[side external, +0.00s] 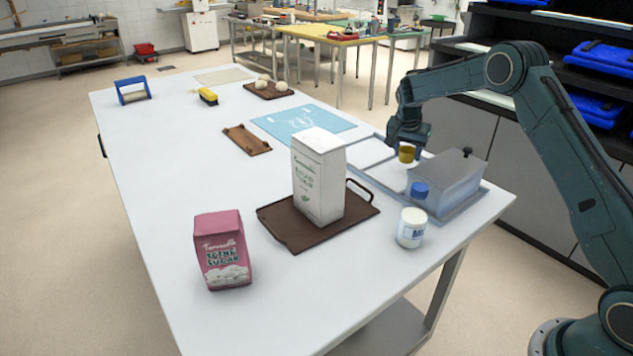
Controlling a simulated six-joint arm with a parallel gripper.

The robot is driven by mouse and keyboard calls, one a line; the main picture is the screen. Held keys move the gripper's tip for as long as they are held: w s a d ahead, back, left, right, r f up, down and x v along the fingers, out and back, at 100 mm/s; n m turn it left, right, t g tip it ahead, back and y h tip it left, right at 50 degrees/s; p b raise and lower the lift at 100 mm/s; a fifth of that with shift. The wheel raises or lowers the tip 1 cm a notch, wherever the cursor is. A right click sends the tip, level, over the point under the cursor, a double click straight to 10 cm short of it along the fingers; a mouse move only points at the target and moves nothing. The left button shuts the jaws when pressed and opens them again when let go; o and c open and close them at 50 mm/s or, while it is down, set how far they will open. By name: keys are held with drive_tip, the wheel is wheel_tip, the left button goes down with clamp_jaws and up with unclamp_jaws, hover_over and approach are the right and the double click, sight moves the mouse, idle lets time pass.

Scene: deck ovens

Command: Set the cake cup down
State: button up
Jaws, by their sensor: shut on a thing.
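The cake cup (407,153), small with a golden-brown upper part, is at the right side of the white table. My gripper (407,142) comes down over it from above and is shut on it; the fingertips are small and dark in this view. The cup is above or at the shallow grey tray (370,172) with pale panels. Whether its base touches the surface is too small to tell.
A grey metal box (452,178) with a black knob stands close right of the cup. A blue-topped item (420,190) and a white jar (411,228) are nearer. A tall carton (318,178) stands left on a brown tray (275,225). A blue mat (275,125) lies behind.

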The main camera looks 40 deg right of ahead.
sight(406, 160)
drive_tip(key=shift+f, duration=1.55)
drive_tip(key=shift+f, duration=0.15)
drive_tip(key=o, duration=1)
drive_tip(key=shift+c, duration=0.2)
drive_tip(key=v, duration=1.2)
drive_tip(key=shift+s+a, duration=0.1)
